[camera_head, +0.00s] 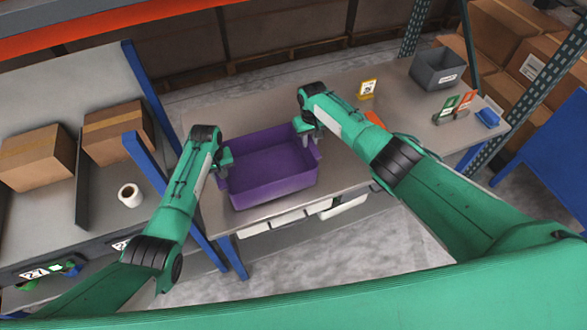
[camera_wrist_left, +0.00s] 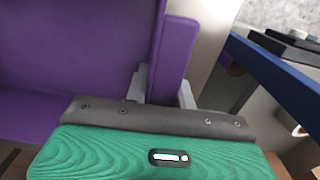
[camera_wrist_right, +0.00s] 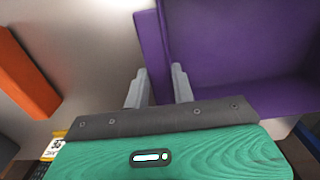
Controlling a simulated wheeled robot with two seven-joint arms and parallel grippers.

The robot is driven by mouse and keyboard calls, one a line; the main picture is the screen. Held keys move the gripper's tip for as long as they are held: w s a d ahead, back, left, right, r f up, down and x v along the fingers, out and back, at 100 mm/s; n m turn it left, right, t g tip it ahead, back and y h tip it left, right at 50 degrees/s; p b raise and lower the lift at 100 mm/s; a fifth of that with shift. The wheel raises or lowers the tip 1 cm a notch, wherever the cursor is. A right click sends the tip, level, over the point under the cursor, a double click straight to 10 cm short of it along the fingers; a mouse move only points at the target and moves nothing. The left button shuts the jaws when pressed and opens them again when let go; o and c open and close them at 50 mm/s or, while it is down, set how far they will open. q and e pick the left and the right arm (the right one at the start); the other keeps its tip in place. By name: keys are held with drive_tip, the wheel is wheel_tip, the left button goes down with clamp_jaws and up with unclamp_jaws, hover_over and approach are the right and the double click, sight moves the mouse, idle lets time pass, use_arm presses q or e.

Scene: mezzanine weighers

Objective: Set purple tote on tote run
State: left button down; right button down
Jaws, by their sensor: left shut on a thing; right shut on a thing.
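The purple tote (camera_head: 270,163) is open-topped and looks empty. It is over the grey table (camera_head: 345,90), near its front edge; I cannot tell whether it touches the top. My left gripper (camera_head: 224,160) is shut on its left wall, also seen in the left wrist view with the tote (camera_wrist_left: 75,60) between the fingers (camera_wrist_left: 162,88). My right gripper (camera_head: 308,132) is shut on its right wall; the right wrist view shows the tote wall (camera_wrist_right: 150,50) between the fingers (camera_wrist_right: 160,85). No surface is clearly marked as the tote run.
A grey bin (camera_head: 437,72), a yellow sign (camera_head: 367,89), card stands (camera_head: 450,107) and a blue item (camera_head: 487,117) are on the table's right. An orange thing (camera_head: 375,118) is partly behind my right arm. A blue-framed shelf with cartons (camera_head: 37,157) and a white roll (camera_head: 130,194) is left.

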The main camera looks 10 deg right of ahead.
use_arm(q)
drive_tip(key=shift+a+f+b, duration=0.1)
drive_tip(key=shift+f+b, duration=0.25)
drive_tip(key=shift+f, duration=0.25)
use_arm(e)
drive_tip(key=shift+d+f, duration=0.1)
drive_tip(key=shift+f, duration=0.4)
use_arm(q)
drive_tip(key=c, duration=1.2)
unclamp_jaws()
drive_tip(key=shift+r, duration=0.1)
use_arm(e)
drive_tip(key=c, duration=1.2)
unclamp_jaws()
use_arm(q)
drive_tip(key=shift+o, duration=0.2)
use_arm(e)
drive_tip(key=shift+o, duration=0.2)
drive_tip(key=shift+r, duration=0.1)
use_arm(q)
wheel_tip(320, 180, up, 11)
drive_tip(key=shift+r, duration=0.5)
use_arm(e)
drive_tip(key=shift+r, duration=0.1)
wheel_tip(320, 180, up, 12)
